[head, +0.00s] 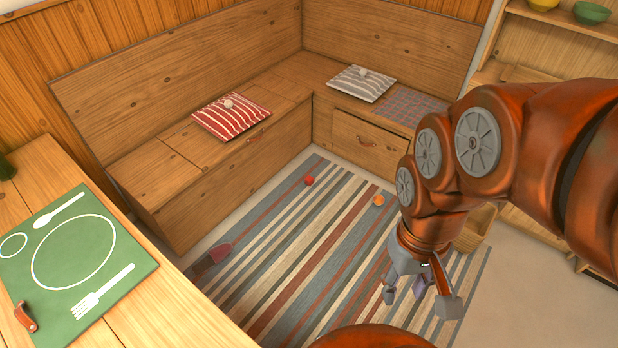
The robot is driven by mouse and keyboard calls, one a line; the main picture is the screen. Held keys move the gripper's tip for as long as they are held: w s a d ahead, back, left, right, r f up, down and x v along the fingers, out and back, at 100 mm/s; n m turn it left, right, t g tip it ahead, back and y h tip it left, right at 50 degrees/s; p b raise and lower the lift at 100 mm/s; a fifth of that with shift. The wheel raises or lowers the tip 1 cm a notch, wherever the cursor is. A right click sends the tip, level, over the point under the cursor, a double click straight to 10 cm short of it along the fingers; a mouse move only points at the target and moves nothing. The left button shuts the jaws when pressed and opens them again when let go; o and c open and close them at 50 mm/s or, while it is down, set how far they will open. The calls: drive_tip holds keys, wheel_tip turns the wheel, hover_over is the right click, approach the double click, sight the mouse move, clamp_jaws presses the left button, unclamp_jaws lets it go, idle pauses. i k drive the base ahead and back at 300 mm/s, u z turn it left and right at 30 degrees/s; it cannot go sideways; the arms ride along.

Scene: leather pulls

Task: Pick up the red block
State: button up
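No clear red block stands out. A small round red thing (309,180) lies on the striped rug (330,245) near the bench corner. A dark red thing with a greyish part (220,252) lies at the rug's left edge; its exact shape is hard to tell. My gripper (420,292) hangs over the right part of the rug, to the right of and nearer than both. Its fingers are spread apart. A small purplish-grey patch shows between them; I cannot tell whether it is a gripper part or a thing beyond.
An orange ball (378,199) lies on the rug. A wooden corner bench (235,175) holds a red striped cushion (231,117) and a grey striped cushion (361,83). A table with a green mat (130,257) fills the lower left. A basket (476,229) stands behind my arm. The rug's middle is clear.

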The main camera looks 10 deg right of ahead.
sight(309, 180)
drive_tip(key=z, duration=0.35)
drive_tip(key=k, duration=0.4)
drive_tip(key=z, duration=0.5)
drive_tip(key=i, duration=0.3)
drive_tip(key=u, duration=0.95)
drive_tip(key=i, duration=1.9)
drive_tip(key=u, duration=0.45)
drive_tip(key=i, duration=0.85)
drive_tip(key=z, duration=0.1)
